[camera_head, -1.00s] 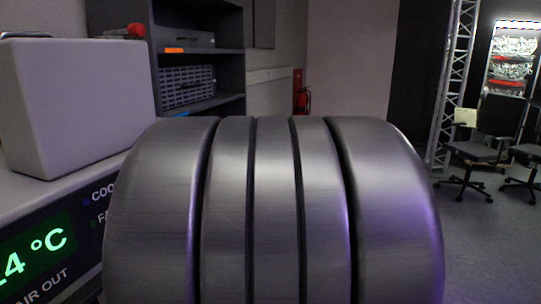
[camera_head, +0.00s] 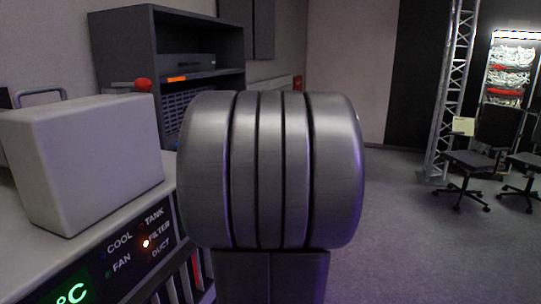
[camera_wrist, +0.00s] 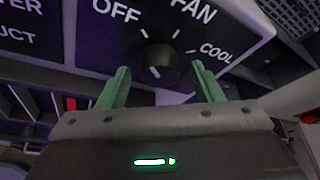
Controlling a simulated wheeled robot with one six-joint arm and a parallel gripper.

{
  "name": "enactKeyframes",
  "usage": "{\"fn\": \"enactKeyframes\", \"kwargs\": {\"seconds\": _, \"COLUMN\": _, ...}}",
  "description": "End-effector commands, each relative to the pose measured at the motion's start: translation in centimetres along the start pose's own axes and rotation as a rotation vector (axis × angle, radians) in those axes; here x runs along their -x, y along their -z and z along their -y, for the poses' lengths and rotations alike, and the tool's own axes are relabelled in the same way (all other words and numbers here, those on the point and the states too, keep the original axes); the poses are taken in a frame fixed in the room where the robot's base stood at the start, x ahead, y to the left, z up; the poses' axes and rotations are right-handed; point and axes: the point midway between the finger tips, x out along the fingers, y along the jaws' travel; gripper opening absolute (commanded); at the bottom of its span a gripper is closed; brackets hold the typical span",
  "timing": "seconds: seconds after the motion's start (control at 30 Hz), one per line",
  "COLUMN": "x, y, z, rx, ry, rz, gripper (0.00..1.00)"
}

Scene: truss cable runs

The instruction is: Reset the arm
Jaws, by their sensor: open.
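My gripper (camera_wrist: 160,68) shows in the wrist view with its two green fingers open and apart. A dark round knob (camera_wrist: 160,64) on the dark panel lies between the fingertips in the picture. I cannot tell whether the fingers are around it or short of it. Labels OFF, FAN and COOL stand around the knob. A small pale mark shows on the knob's face. No held thing shows between the fingers. In the head view a large grey ribbed part of my arm fills the middle and my gripper is hidden.
A light grey box (camera_head: 85,160) sits on the unit at left. A dark shelf (camera_head: 125,45) stands behind. Chairs (camera_head: 470,165) and a truss (camera_head: 455,90) are at right, with open floor between.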

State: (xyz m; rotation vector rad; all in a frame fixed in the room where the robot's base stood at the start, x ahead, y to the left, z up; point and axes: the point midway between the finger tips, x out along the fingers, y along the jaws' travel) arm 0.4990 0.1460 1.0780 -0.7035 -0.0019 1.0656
Motion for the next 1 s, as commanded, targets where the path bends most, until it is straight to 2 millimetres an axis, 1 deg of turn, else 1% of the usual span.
{"fn": "enactKeyframes", "kwargs": {"seconds": 0.03, "x": 0.17, "y": -0.38, "z": 0.31, "rx": -0.026, "ry": -0.011, "rz": -0.001, "gripper": 0.6}}
{"fn": "enactKeyframes", "kwargs": {"seconds": 0.4, "x": 0.09, "y": -0.16, "z": 0.22, "rx": -0.186, "ry": -0.078, "rz": -0.001, "gripper": 0.6}}
{"fn": "enactKeyframes", "kwargs": {"seconds": 0.6, "x": 0.03, "y": -0.01, "z": 0.12, "rx": -0.216, "ry": -0.089, "rz": -0.001, "gripper": 0.6}}
{"fn": "enactKeyframes", "kwargs": {"seconds": 1.0, "x": 0.12, "y": 0.1, "z": -0.07, "rx": -0.211, "ry": -0.091, "rz": -0.004, "gripper": 0.6}}
